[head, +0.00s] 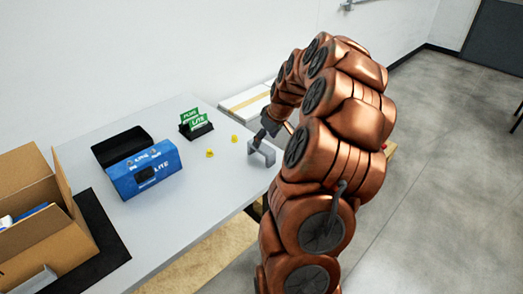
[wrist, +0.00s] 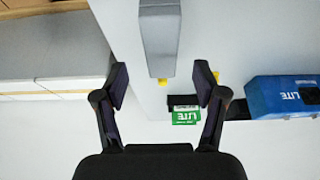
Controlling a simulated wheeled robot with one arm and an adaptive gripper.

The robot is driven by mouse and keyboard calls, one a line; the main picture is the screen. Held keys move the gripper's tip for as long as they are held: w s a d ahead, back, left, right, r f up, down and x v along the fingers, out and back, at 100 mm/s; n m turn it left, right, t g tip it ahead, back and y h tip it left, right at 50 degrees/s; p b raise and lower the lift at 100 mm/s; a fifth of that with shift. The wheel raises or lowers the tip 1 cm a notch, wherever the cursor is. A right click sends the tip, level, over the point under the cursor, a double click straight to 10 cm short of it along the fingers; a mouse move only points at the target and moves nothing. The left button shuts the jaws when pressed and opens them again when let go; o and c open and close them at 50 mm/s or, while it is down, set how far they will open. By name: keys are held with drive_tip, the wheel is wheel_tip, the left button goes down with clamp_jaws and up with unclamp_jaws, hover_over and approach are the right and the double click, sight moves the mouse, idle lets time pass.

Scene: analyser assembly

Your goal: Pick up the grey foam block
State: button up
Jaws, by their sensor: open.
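The grey foam block (head: 264,158) stands on the grey table near its right edge and looks like a bracket shape in the head view. In the wrist view the block (wrist: 160,38) runs down from the top edge, and its near end shows between my fingertips. My gripper (wrist: 161,84) is open there, with a gap on each side of the block; I cannot tell how far it is above it. In the head view my gripper (head: 272,126) is just behind and above the block, partly hidden by my arm.
Two small yellow pieces (head: 209,153) (head: 234,138) lie left of the block. A black holder with green cards (head: 197,122) stands behind them. A blue box (head: 145,173), a black mat (head: 100,225) and an open cardboard box (head: 45,245) are farther left. White flat boxes (head: 247,101) lie behind.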

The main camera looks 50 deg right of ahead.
sight(262, 146)
drive_tip(key=shift+p+x, duration=0.85)
drive_tip(key=shift+x, duration=1.75)
drive_tip(key=shift+s, duration=0.15)
drive_tip(key=c, duration=1)
drive_tip(key=shift+r, duration=0.1)
drive_tip(key=shift+c, duration=0.2)
